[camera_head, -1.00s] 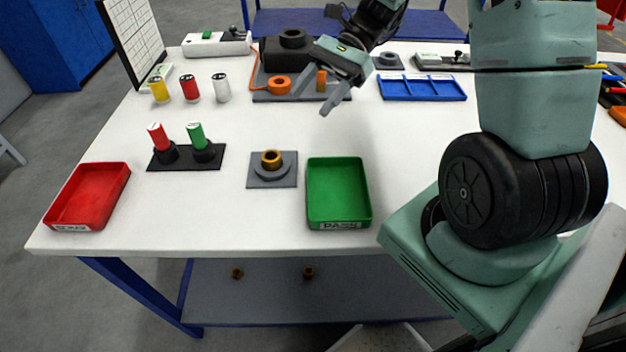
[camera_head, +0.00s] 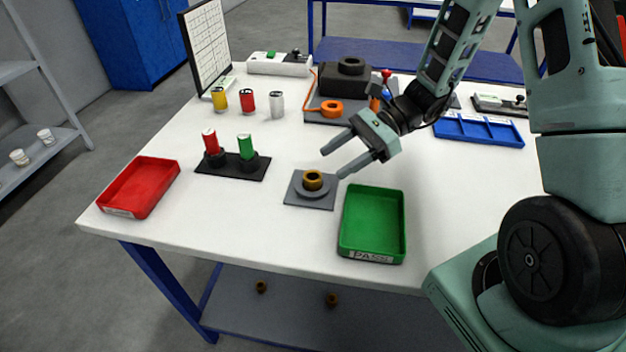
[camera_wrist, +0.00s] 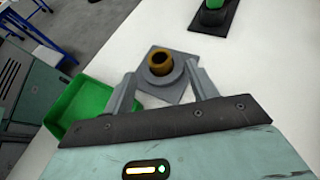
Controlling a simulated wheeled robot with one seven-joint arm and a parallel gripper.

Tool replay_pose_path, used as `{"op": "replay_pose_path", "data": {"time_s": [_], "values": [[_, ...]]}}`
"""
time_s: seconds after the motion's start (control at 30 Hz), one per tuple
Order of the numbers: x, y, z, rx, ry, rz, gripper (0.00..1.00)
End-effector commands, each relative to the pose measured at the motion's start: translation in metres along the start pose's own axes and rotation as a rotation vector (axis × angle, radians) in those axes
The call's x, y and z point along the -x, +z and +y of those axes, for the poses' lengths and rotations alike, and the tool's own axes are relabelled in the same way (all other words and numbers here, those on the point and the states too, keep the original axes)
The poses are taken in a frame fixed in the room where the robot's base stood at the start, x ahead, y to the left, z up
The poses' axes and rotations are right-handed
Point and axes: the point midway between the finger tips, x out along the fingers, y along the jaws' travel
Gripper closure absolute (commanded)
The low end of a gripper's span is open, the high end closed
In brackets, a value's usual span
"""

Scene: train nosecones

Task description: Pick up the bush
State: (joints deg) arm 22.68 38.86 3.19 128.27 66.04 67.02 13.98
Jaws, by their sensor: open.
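The bush (camera_head: 313,179) is a small brass-coloured ring. It sits upright on a round grey seat on a square grey plate (camera_head: 297,200), near the middle of the white table. My gripper (camera_head: 330,163) is open and empty, above and just behind the bush in the head view. In the wrist view the bush (camera_wrist: 160,62) shows beyond and between the open fingertips (camera_wrist: 160,84). The fingers appear apart from it.
A green tray (camera_head: 346,240) marked PASS stands right of the plate. A red tray (camera_head: 165,178) is at the left, with red and green cylinders on a black base (camera_head: 255,173) between. A blue tray (camera_head: 480,141) lies far right. Two similar rings lie on the lower shelf (camera_head: 300,302).

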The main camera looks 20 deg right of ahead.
Motion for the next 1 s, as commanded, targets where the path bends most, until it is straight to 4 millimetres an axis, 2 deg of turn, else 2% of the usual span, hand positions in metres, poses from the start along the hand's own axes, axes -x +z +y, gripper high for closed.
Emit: {"op": "replay_pose_path", "data": {"time_s": [0.4, 0.67, 0.77, 0.87, 1.0], "values": [[-0.050, 0.000, 0.002, -0.001, 0.003, -0.001, 0.42], [-0.053, 0.000, 0.001, 0.000, 0.000, 0.000, 0.42], [-0.053, 0.000, 0.001, 0.000, 0.000, 0.000, 0.64], [-0.052, 0.000, 0.001, 0.000, 0.000, 0.000, 0.92], [-0.052, 0.000, 0.001, 0.000, 0.000, -0.001, 0.94]]}}
